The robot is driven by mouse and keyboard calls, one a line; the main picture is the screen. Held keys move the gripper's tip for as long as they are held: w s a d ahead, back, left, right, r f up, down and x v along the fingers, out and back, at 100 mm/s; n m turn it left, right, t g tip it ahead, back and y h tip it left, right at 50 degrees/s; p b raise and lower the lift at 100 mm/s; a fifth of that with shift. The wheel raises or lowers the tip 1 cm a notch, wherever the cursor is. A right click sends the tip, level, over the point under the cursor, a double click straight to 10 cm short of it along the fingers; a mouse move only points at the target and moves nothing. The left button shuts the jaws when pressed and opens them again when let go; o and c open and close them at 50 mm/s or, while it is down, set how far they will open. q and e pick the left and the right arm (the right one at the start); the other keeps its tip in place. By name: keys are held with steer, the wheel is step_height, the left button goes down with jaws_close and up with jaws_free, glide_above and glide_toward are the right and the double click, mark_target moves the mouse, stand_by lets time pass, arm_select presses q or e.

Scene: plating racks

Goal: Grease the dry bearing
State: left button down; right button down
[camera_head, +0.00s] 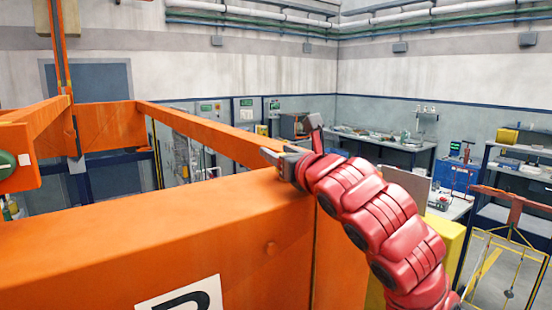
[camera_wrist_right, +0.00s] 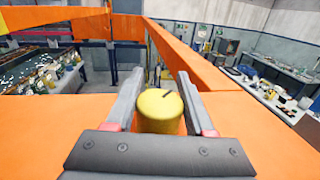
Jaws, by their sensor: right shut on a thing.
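My right gripper (camera_head: 284,158) is at the top edge of a large orange beam (camera_head: 150,235) in the head view. In the right wrist view its two grey fingers (camera_wrist_right: 157,85) are shut on a yellow cylinder (camera_wrist_right: 159,112) with a short dark mark or spout on its flat top. The cylinder is hidden in the head view. A dark green round part (camera_head: 6,165) sits on the orange frame at the far left; I cannot tell whether it is a bearing. No bearing can be made out for certain. My left gripper is not in view.
Orange rails (camera_head: 215,135) run back from the beam and form an open frame. A white plate with a black letter (camera_head: 183,299) is on the beam's front. Workbenches (camera_head: 385,142) and a blue shelf (camera_head: 520,165) stand at the right. A yellow-framed stand (camera_head: 500,262) is nearer.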

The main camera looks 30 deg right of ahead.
steer(key=m+h, duration=0.1)
steer(key=h, duration=0.1)
steer(key=m+h+p, duration=0.1)
steer(key=h, duration=0.1)
steer(key=shift+d+r+g, duration=0.15)
steer(key=shift+d+g, duration=0.05)
steer(key=shift+g, duration=0.1)
steer(key=shift+s+d+m+g+h+p, duration=0.15)
steer(key=shift+m+g+h+p, duration=0.15)
steer(key=shift+m+h, duration=0.45)
steer(key=shift+w+d+m+g+h+p, duration=0.15)
steer(key=shift+m+g+h, duration=0.15)
steer(key=shift+m+h, duration=0.45)
steer(key=shift+s+d+h, duration=0.2)
steer(key=shift+h, duration=0.4)
steer(key=shift+m+g, duration=0.3)
steer(key=shift+f, duration=0.2)
steer(key=shift+c, duration=1.3)
jaws_free()
steer(key=shift+d, duration=0.1)
